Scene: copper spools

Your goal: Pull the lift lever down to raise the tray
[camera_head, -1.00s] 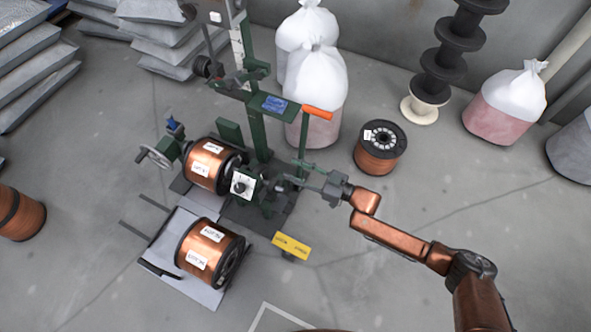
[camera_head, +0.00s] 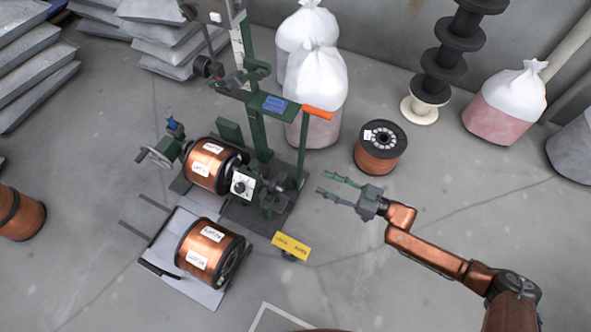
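The machine has a green upright bar with an orange grip (camera_head: 318,112) at its top; this looks like the lift lever (camera_head: 303,150). The grip is up. A flat grey tray (camera_head: 168,240) lies low at the front left of the machine, with a labelled copper spool (camera_head: 209,251) on it. My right gripper (camera_head: 327,184) is open and empty, to the right of the lever bar and below the grip, apart from both. Its fingers point left toward the machine. My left gripper is not in view.
Another copper spool (camera_head: 208,165) is mounted on the machine. A yellow sign (camera_head: 291,245) stands at its front right. A spool (camera_head: 380,148) stands on the floor behind my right gripper, near white bags (camera_head: 317,75). The floor at the lower right is clear except for my arm.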

